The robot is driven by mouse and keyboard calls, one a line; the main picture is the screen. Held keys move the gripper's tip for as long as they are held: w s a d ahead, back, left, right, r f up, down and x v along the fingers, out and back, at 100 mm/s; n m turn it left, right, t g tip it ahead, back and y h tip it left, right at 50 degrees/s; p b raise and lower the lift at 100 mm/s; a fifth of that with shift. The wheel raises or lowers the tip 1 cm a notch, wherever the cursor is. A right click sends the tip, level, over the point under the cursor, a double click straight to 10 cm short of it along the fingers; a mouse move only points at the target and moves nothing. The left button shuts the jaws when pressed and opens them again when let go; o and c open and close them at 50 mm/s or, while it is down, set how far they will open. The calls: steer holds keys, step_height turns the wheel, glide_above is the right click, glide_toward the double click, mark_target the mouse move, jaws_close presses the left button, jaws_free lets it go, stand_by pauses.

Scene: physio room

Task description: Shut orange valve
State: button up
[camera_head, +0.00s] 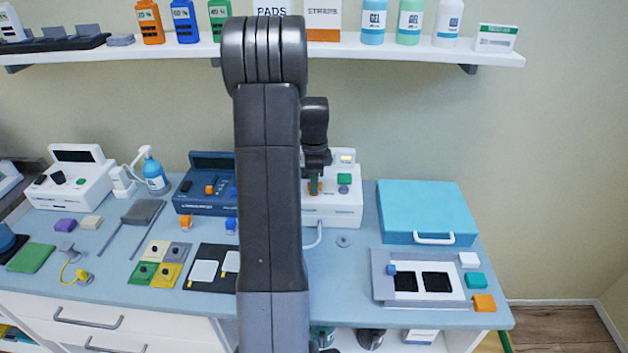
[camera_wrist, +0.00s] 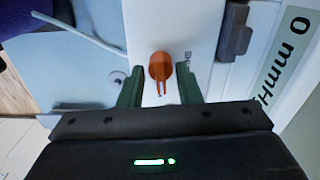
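The orange valve (camera_wrist: 160,68) is a round knob with a narrow two-pronged lever pointing toward my gripper in the wrist view. It sits on a white machine (camera_head: 343,208), mostly hidden behind my arm in the head view. My gripper (camera_wrist: 160,84) is open, with one green finger on each side of the valve and a visible gap on both sides. In the head view my gripper (camera_head: 315,184) hangs in front of the machine, and only a sliver of orange shows beside it.
A pale hose (camera_head: 314,238) runs down to the bench. A blue case (camera_head: 425,208) and a grey tray (camera_head: 378,290) are at the right. A dark blue machine (camera_head: 198,205) stands left of my arm.

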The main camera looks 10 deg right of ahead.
steer(key=c, duration=0.6)
steer(key=shift+n, duration=0.3)
steer(key=n, duration=0.3)
steer(key=shift+b, duration=0.4)
steer(key=n, duration=0.5)
steer(key=shift+b, duration=0.3)
steer(key=n, duration=0.4)
steer(key=shift+n, duration=0.3)
steer(key=shift+w+n+b, duration=0.1)
steer(key=shift+n+b, duration=0.2)
steer(key=shift+n, duration=1.5)
